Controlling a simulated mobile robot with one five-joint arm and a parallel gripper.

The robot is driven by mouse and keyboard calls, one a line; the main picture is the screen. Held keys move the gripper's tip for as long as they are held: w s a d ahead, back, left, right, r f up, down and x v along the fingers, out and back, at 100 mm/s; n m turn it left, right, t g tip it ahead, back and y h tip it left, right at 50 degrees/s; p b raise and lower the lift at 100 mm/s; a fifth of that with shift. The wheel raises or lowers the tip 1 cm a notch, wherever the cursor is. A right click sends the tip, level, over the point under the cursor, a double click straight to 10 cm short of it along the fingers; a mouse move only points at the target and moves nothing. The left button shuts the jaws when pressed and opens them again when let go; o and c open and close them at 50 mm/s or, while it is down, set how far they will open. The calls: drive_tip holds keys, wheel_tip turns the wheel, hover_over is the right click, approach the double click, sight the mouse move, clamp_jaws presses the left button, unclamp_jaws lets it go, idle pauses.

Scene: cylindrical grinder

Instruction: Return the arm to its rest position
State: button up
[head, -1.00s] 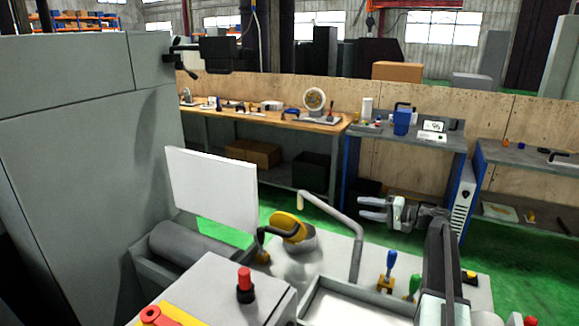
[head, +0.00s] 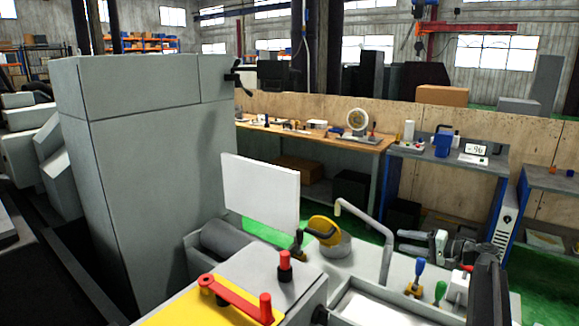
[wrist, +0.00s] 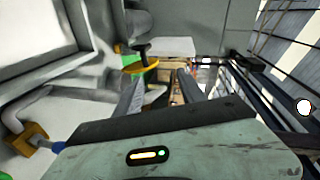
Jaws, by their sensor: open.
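My gripper (head: 402,242) is at the right of the head view, on the end of my dark arm. Its fingers point left, apart and empty, just right of the bent grey pipe (head: 386,245). In the wrist view my gripper (wrist: 158,82) shows two grey fingers with a clear gap between them. Nothing is held. The arm is partly cut off at the lower right of the head view.
The grinder's tall grey cabinet (head: 160,190) fills the left. A white panel (head: 260,192), a yellow wheel part (head: 324,230), a blue-handled lever (head: 418,275) and a red crank (head: 235,298) stand nearby. Workbenches (head: 350,142) line the back over green floor.

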drive_tip(key=s+a+f+n+g+h, duration=0.1)
drive_tip(key=s+a+f+g, duration=0.1)
drive_tip(key=s+a+f, duration=0.3)
drive_tip(key=s+a+f+n+g+h+p, duration=0.1)
drive_tip(key=a+f+g+h, duration=0.15)
drive_tip(key=a, duration=0.45)
drive_tip(key=s+a+f+n+g, duration=0.1)
drive_tip(key=s+a+f+g, duration=0.1)
drive_tip(key=s+a+f, duration=0.3)
drive_tip(key=s+a+f+n+g+h, duration=0.1)
drive_tip(key=s+a+f+g+h, duration=0.1)
drive_tip(key=s+h, duration=0.2)
drive_tip(key=s+a+f+n+g+h, duration=0.1)
drive_tip(key=s+a+f+h, duration=0.2)
drive_tip(key=s, duration=0.7)
drive_tip(key=shift+s+a+n+g+h+p, duration=0.15)
drive_tip(key=shift+a+n+g+h+p, duration=0.2)
drive_tip(key=shift+h, duration=0.5)
drive_tip(key=shift+d, duration=0.1)
drive_tip(key=shift+c, duration=1.2)
drive_tip(key=shift+d, duration=0.1)
